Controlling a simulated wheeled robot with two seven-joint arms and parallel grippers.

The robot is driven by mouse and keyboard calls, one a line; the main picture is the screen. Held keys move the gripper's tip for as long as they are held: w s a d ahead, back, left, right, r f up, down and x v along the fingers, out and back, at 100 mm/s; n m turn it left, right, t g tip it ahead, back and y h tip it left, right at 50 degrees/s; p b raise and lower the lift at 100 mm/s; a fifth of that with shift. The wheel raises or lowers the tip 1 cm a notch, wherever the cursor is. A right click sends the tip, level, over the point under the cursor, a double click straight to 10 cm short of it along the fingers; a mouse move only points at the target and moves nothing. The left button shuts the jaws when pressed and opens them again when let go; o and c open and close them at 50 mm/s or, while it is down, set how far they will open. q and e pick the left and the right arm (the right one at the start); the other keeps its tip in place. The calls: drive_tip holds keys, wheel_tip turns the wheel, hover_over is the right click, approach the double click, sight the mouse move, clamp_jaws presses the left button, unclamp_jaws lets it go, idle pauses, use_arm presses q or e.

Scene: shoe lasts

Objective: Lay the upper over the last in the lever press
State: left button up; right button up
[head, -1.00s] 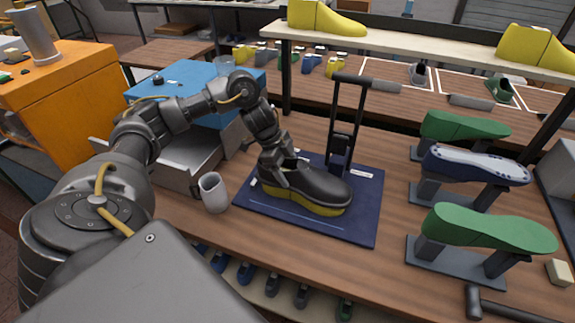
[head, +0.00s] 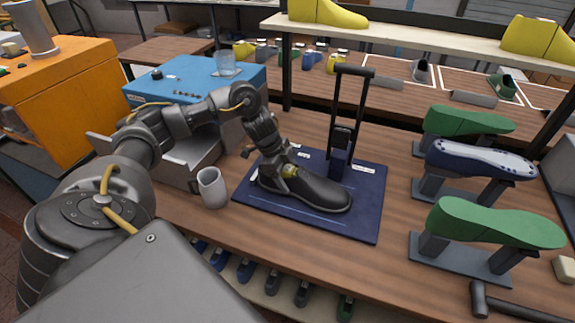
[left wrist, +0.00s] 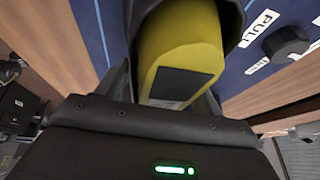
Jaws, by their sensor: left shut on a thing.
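The black upper (head: 318,190) lies over the yellow last (head: 290,171) on the dark blue base of the lever press (head: 350,220), toe to the right. Only a little yellow shows at the collar in the head view; the rest of the last is covered. In the left wrist view the last (left wrist: 180,45) stands inside the upper's dark collar (left wrist: 236,30), its top with a dark patch facing me. My left gripper (head: 287,176) is shut on the upper at its heel end and collar. The press's black lever (head: 352,105) stands upright behind the upper. My right gripper is out of view.
A grey mug (head: 212,188) stands left of the press, near my left forearm. Green (head: 490,222) and dark blue (head: 480,160) lasts on stands are at the right. A hammer (head: 500,300) lies at the front right. A shelf with yellow lasts (head: 328,13) runs behind the press.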

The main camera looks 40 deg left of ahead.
use_arm(q)
drive_tip(key=shift+f, duration=0.5)
idle(0.7)
drive_tip(key=o, duration=1.1)
drive_tip(key=v, duration=1.1)
